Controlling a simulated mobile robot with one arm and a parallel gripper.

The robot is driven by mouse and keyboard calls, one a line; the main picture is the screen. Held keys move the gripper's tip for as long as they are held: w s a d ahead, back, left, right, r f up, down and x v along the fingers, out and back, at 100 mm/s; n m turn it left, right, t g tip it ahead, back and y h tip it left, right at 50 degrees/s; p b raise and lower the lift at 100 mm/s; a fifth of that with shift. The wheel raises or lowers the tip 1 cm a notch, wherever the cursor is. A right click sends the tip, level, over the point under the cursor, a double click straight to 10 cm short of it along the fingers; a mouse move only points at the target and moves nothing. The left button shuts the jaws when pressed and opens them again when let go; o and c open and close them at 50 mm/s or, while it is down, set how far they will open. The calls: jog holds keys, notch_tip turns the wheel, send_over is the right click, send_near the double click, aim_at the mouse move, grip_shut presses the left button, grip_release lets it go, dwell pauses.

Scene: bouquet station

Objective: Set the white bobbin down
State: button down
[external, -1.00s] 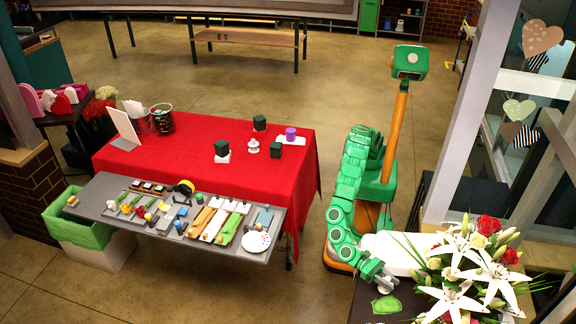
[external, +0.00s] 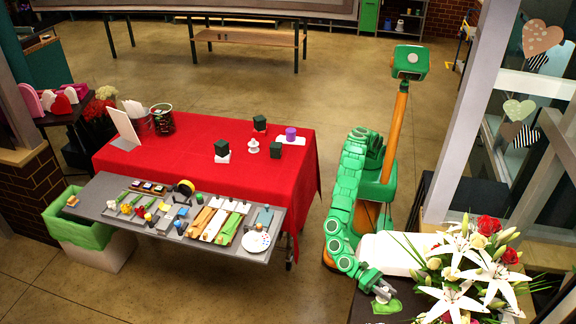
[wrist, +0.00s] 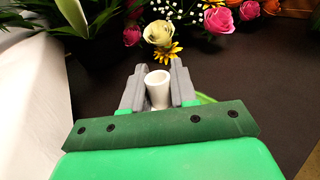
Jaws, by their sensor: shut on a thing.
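The white bobbin (wrist: 158,90) stands between the two grey fingers in the wrist view, its round top showing and its lower part narrowing out of sight. My gripper (wrist: 157,88) is shut on it. In the external view my gripper (external: 383,292) is at the dark table (external: 362,309) at lower right, by a green heart-shaped piece (external: 388,306). The bobbin is too small there to make out clearly. I cannot tell whether its base touches the surface. A green edge shows beside the right finger in the wrist view.
A bouquet of white lilies and red roses (external: 480,270) stands close on the right, with flowers ahead in the wrist view. A white rounded box (external: 392,252) lies behind my gripper. The red-covered table (external: 225,135) and grey craft table (external: 150,225) are off to the left.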

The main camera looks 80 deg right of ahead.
jog(key=c, duration=0.9)
grip_release()
jog(key=shift+f, duration=0.1)
jog(key=shift+r, duration=0.2)
jog(key=v, duration=1.2)
